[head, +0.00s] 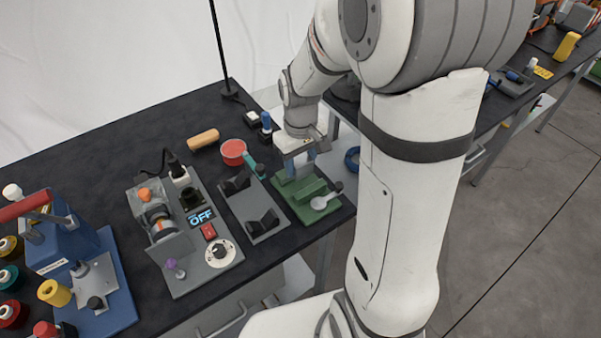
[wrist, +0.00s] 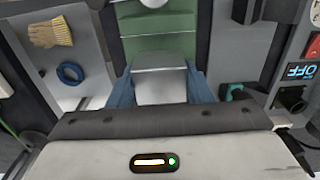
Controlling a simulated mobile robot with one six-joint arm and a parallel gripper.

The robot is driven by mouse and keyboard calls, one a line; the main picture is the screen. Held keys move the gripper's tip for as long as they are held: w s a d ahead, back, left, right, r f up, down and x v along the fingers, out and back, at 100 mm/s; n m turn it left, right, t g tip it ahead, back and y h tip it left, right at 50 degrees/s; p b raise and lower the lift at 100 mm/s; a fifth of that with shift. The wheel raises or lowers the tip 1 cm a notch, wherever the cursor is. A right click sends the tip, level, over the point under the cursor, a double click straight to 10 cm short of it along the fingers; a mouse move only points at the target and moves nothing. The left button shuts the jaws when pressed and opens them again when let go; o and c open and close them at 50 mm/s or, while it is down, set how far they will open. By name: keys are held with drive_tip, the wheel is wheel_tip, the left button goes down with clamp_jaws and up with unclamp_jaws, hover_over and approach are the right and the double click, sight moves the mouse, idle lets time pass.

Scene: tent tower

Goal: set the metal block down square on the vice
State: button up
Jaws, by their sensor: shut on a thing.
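The green vice (head: 318,190) stands near the right edge of the black bench, with a pale round-ended part at its front. My gripper (head: 298,163) points down over the vice's back end. In the wrist view its blue fingers are shut on the grey metal block (wrist: 165,82), one on each side. The block looks roughly in line with the green vice (wrist: 158,28) and covers part of it. In the head view my gripper mostly hides the block. I cannot tell whether the block touches the vice.
A grey fixture with black blocks (head: 267,236) stands close left of the vice, with a teal-handled tool (head: 252,163) behind. Farther left is a machine with an OFF display (head: 201,216). A red tin (head: 233,152) and wooden cylinder (head: 202,139) lie behind. The bench edge is close on the right.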

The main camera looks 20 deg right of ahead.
sight(301, 186)
drive_tip(key=shift+s+f, duration=0.1)
drive_tip(key=shift+f, duration=2.5)
drive_tip(key=shift+f, duration=0.1)
drive_tip(key=o, duration=1.1)
